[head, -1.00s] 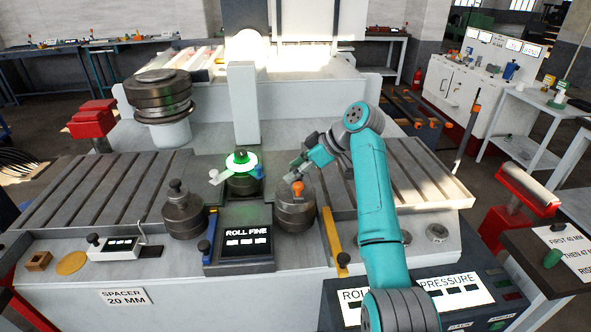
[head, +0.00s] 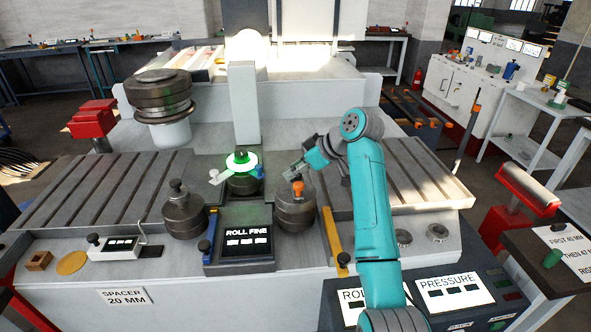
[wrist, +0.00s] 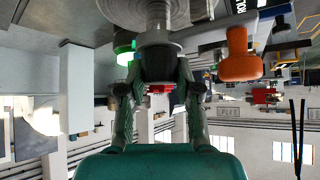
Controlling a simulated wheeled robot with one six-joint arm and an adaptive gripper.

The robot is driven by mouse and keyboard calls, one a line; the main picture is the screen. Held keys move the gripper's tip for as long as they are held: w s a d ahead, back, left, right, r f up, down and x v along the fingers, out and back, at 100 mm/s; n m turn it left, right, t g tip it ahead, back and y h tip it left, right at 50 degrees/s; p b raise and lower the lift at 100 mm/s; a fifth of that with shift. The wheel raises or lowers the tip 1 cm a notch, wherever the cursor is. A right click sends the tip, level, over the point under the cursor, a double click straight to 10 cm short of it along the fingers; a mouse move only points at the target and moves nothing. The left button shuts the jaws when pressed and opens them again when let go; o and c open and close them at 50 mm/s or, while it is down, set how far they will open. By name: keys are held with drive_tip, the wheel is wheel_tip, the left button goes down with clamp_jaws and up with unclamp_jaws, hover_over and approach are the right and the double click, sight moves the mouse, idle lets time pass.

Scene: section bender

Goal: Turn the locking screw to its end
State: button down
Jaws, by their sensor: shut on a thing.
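The right-hand roller (head: 295,214) is a dark, ribbed cylinder on the bench. An orange knob (head: 297,189) shows at its top in the head view, and it also shows right of my fingers in the wrist view (wrist: 238,60). My gripper (wrist: 158,70) is shut on a dark upright piece at the roller's top, which I take to be the locking screw. In the head view my gripper (head: 292,169) is low behind the orange knob. The knob is beside the fingers, not between them.
A green-lit post (head: 242,165) with a pale lever stands close on the left, behind the ROLL FINE display (head: 246,236). Another dark roller (head: 184,213) stands farther left. A tall light-grey column (head: 243,105) rises behind. The slotted plate (head: 410,175) on the right is clear.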

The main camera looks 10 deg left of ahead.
drive_tip(key=m+t, duration=0.1)
drive_tip(key=m, duration=0.1)
drive_tip(key=m+t+h, duration=0.1)
drive_tip(key=m+t, duration=0.1)
drive_tip(key=shift+m+h, duration=0.3)
drive_tip(key=m+t+h, duration=0.2)
drive_tip(key=m, duration=0.1)
drive_tip(key=shift+a+m, duration=0.1)
drive_tip(key=shift+m, duration=0.3)
drive_tip(key=m+t+h, duration=0.1)
drive_tip(key=m+h, duration=0.2)
drive_tip(key=m, duration=0.1)
drive_tip(key=shift+m+t+h, duration=0.3)
drive_tip(key=shift+m+h, duration=0.9)
drive_tip(key=shift+m, duration=0.3)
drive_tip(key=c, duration=0.8)
unclamp_jaws()
